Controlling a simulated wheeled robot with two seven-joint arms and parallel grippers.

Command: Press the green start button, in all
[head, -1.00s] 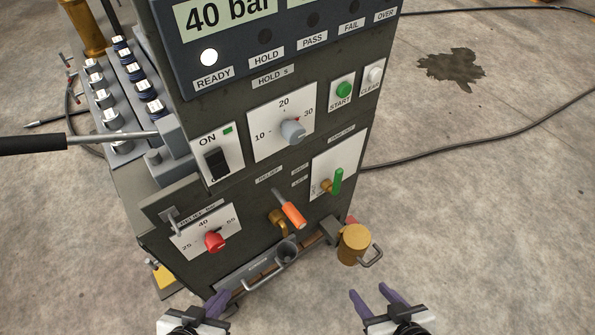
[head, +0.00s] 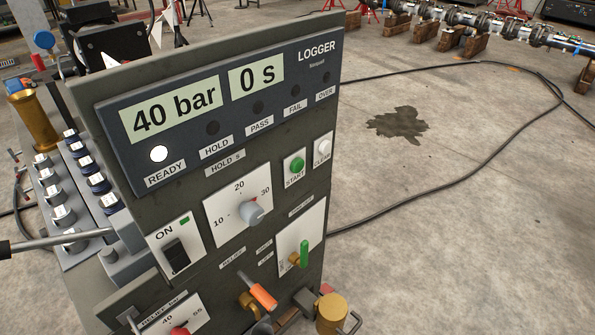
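The green START button (head: 297,165) sits on a white plate on the upper right of the dark test panel (head: 200,190), in the head view. The white CLEAR button (head: 323,147) is just to its right. The display above (head: 175,107) reads 40 bar and 0 s, and the READY lamp (head: 159,154) is lit white. The HOLD, PASS, FAIL and OVER lamps are dark. The hold dial (head: 251,212) points near 30. Neither of my grippers shows in the head view now.
Below START are a green lever valve (head: 304,253) and an orange-handled valve (head: 262,296). A brass cylinder (head: 331,312) stands at the panel's lower right. A black hose (head: 470,178) and a dark stain (head: 398,123) lie on the open floor to the right.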

